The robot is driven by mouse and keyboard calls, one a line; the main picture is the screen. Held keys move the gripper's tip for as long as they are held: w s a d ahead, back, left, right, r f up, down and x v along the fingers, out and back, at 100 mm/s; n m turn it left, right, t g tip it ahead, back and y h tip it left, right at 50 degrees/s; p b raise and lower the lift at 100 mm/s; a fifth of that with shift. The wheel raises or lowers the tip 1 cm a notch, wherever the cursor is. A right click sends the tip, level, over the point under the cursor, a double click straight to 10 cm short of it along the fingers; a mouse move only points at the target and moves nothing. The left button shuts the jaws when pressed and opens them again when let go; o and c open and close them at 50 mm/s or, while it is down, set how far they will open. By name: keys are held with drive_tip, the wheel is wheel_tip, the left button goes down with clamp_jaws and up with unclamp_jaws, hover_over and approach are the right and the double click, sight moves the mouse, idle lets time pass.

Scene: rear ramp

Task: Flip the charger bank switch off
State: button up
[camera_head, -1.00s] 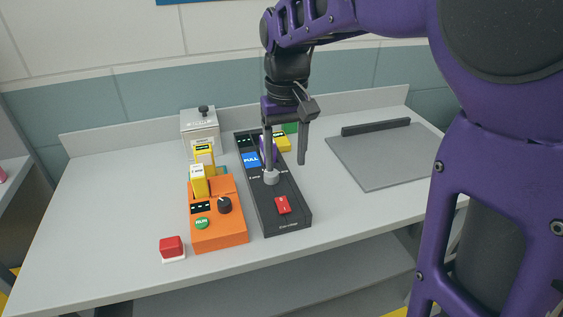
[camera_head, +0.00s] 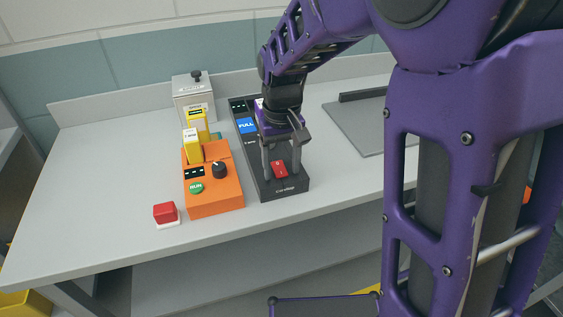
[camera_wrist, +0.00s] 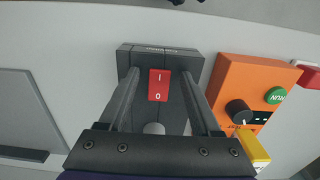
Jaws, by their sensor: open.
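The charger bank (camera_head: 270,190) is a long dark grey unit on the bench, with a blue "FULL" display (camera_head: 247,126) toward its far end. Its red rocker switch (camera_head: 279,169) sits near the front end. In the wrist view the switch (camera_wrist: 158,85) shows the marks I and 0; which side is pressed I cannot tell. My gripper (camera_head: 282,174) is open and points down over the front part of the bank. Its fingers stand apart on either side of the switch, and in the wrist view the gripper (camera_wrist: 160,100) frames it. I cannot tell whether they touch the bank.
An orange device (camera_head: 214,190) with a green RUN button, black knob and yellow parts stands close to the left. A red button block (camera_head: 166,213) is near the front edge. A grey box (camera_head: 194,97) stands behind. A flat grey mat (camera_head: 365,125) lies right.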

clamp_jaws()
drive_tip(key=r+g+p, duration=0.1)
drive_tip(key=p, duration=0.2)
drive_tip(key=shift+w, duration=0.15)
drive_tip(key=shift+w+a+g+h+p, duration=0.15)
drive_tip(key=shift+g+p, duration=0.15)
drive_tip(key=shift+p, duration=0.35)
drive_tip(key=shift+d+g+h+p, duration=0.15)
drive_tip(key=shift+g+p, duration=0.15)
drive_tip(key=shift+p, duration=0.3)
drive_tip(key=shift+w+a+f+g+p, duration=0.1)
drive_tip(key=shift+f+g+p, duration=0.2)
drive_tip(key=shift+p, duration=0.3)
unclamp_jaws()
drive_tip(key=p+v, duration=0.2)
drive_tip(key=v, duration=1.5)
drive_tip(key=shift+a+r, duration=0.15)
drive_tip(key=shift+a, duration=0.05)
